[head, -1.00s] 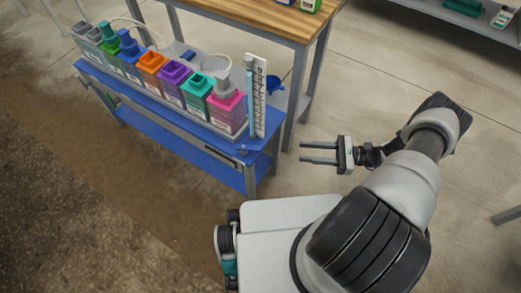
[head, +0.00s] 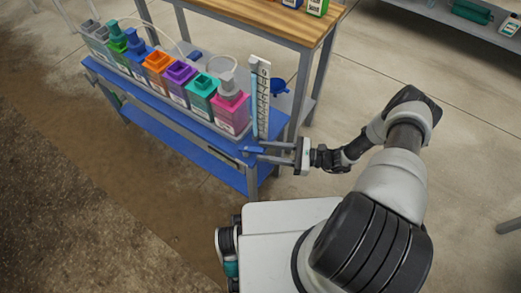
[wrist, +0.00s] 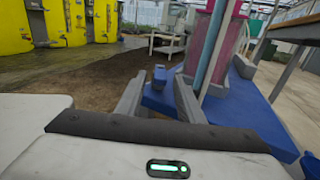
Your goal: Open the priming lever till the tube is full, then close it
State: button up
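My gripper (head: 260,151) is open at the near right corner of the blue bench (head: 180,160). The slim pale-blue tube (head: 254,104) stands upright beside a white numbered scale (head: 264,98). It also shows in the wrist view (wrist: 208,45). Its liquid level is not clear.
A row of coloured canisters, ending with a pink one (head: 231,110), stands on the bench. A wooden-topped table (head: 270,22) is behind, with a blue funnel (head: 278,86) by its leg. Yellow tanks (wrist: 55,25) stand far left in the wrist view.

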aim_at(254, 148)
jog(key=shift+x, duration=1.25)
grip_shut()
jog(key=shift+w+f+n+g+b, duration=0.15)
jog(key=shift+f+n+g+b, duration=0.35)
jog(key=shift+b, duration=0.55)
jog(key=g+b, duration=0.1)
jog(key=n+g+b, duration=0.1)
jog(key=b, duration=0.1)
jog(key=shift+w+d, duration=0.1)
jog(key=shift+w, duration=0.25)
jog(key=shift+w+r+n+g, duration=0.2)
jog(key=shift+n+g, duration=0.4)
jog(key=shift+g, duration=0.35)
jog(key=shift+w+r+n+g, duration=0.25)
jog(key=shift+n+g, duration=0.35)
jog(key=shift+g, duration=0.35)
grip_release()
